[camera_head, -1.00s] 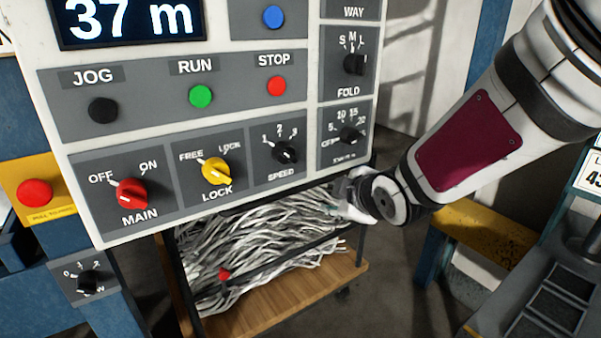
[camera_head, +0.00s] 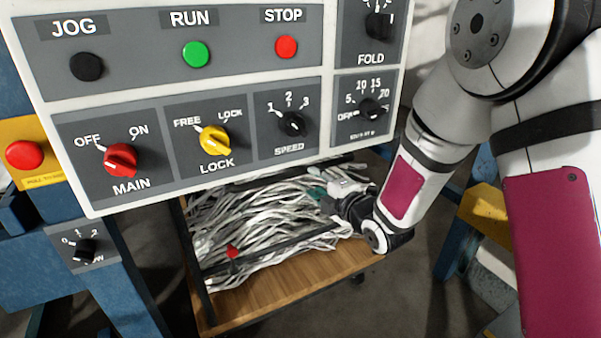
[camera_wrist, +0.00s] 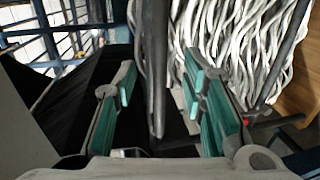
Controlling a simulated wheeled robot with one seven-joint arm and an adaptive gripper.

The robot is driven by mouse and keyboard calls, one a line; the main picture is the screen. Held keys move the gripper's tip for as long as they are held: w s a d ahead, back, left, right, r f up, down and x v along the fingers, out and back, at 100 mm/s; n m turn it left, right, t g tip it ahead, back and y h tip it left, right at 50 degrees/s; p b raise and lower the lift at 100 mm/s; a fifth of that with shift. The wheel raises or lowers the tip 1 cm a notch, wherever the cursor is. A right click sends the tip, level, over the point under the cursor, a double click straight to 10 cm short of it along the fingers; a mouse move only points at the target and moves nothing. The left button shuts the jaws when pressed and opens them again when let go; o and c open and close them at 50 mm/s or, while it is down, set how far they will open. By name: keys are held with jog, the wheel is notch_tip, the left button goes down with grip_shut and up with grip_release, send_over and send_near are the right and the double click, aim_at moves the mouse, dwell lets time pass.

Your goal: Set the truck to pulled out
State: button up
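The truck is a cart with a wooden base (camera_head: 262,292) and a black frame, filled with a tangle of grey-white strips (camera_head: 255,225). It stands under the control panel. My gripper (camera_head: 318,194) is at the cart's upper right, over the strips. In the wrist view my gripper (camera_wrist: 160,82) is open, its teal-padded fingers apart. A black bar (camera_wrist: 154,50) runs between the fingers in that picture, with gaps on both sides. I cannot tell its depth relative to the fingertips. A red knob (camera_head: 232,252) sits on the cart's front bar.
The white control panel (camera_head: 337,110) with buttons and dials hangs above the cart, close to my arm. A blue machine frame (camera_head: 110,285) stands left of the cart. A yellow-topped blue stand (camera_head: 482,210) is at the right, partly behind my arm. Bare floor shows in front.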

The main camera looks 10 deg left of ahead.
aim_at(301, 174)
jog(key=x, duration=0.9)
jog(key=shift+w+a, duration=0.25)
grip_shut()
